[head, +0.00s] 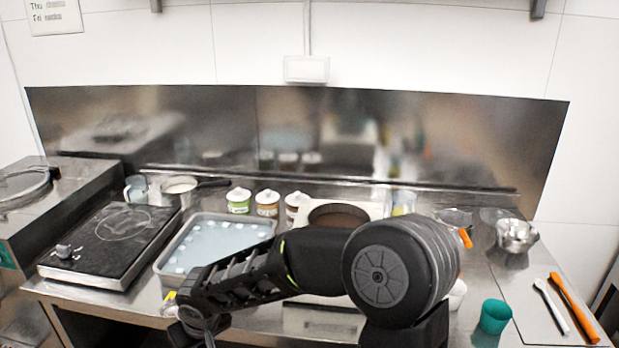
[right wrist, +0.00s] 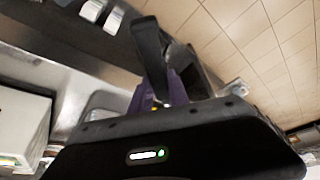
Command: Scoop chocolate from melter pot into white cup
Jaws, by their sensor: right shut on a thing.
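The melter pot (head: 343,209) stands right of the tray, with brown chocolate visible in its round opening. My right forearm and elbow hide its front. A white cup (head: 458,293) shows only in part, just right of my elbow. My right arm reaches across to the left, and its hand is low at the front left of the tray, away from the pot. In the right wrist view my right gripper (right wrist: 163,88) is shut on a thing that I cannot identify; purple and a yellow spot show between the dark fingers. My left gripper is not in view.
A shallow tray (head: 262,226) with pale blue contents lies beside a black induction hob (head: 118,236). Several lidded jars (head: 239,201) stand behind. A teal cup (head: 495,316), metal bowls (head: 515,236), a white spatula (head: 551,304) and an orange spatula (head: 573,307) lie on the right.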

